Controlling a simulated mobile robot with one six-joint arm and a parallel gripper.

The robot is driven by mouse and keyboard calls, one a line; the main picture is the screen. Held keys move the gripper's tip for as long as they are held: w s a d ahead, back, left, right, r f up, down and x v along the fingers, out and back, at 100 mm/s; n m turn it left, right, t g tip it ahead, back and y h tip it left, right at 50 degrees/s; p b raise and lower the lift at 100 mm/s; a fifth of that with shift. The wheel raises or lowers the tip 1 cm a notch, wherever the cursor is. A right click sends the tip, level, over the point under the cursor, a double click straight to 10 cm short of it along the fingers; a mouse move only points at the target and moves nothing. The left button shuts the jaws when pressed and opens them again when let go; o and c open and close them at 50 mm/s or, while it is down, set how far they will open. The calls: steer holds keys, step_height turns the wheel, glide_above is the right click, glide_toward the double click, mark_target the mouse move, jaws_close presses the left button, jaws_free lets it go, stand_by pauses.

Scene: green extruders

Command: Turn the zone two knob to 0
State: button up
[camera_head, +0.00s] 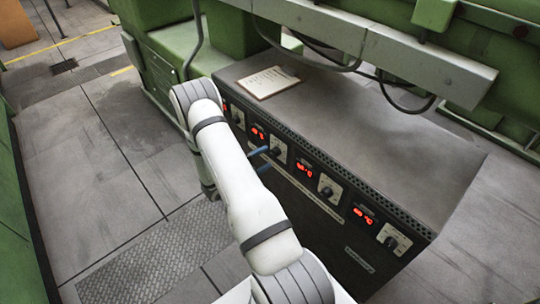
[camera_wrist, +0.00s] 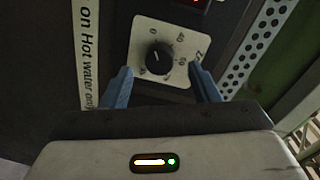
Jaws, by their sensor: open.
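A black round knob (camera_wrist: 160,57) sits on a pale square dial plate (camera_wrist: 146,32) with printed numbers, seen in the wrist view. A short white mark shows on the knob, but its exact setting is hard to read. In the head view this appears to be the second visible knob (camera_head: 277,151) from the far end; no zone label is legible. My gripper (camera_head: 262,160) is at this dial, its two blue fingers apart. In the wrist view my gripper (camera_wrist: 160,70) is open, with a fingertip on either side of the knob and a gap to each.
The dark control box (camera_head: 400,140) has several red displays and other knobs, such as one nearer (camera_head: 330,188) and one at the near end (camera_head: 394,239). A clipboard (camera_head: 268,82) lies on top. A grey beam with hanging cables (camera_head: 405,108) runs above the box.

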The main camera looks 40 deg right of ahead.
steer(key=a, duration=0.4)
steer(key=shift+s, duration=0.1)
steer(key=shift+r, duration=0.1)
steer(key=s+a+r+m+g+y+p, duration=0.25)
steer(key=s+r+m, duration=0.25)
steer(key=r+m, duration=0.55)
steer(key=s+a+r+m+g+y+p, duration=0.1)
steer(key=s+a+r+m+g+y, duration=0.25)
steer(key=r+m, duration=0.7)
steer(key=s+a+r+m+t+y+p, duration=0.2)
steer(key=s+a+r+m+y, duration=0.3)
steer(key=a+r+m, duration=0.3)
steer(key=s+a+r+m+t+y+p, duration=0.2)
steer(key=s+a+r+m+t+y, duration=0.3)
steer(key=a+r+m, duration=0.3)
steer(key=s+r+m+y, duration=0.1)
steer(key=m, duration=0.2)
steer(key=shift+a+m+t, duration=0.15)
steer(key=shift+m+t, duration=0.15)
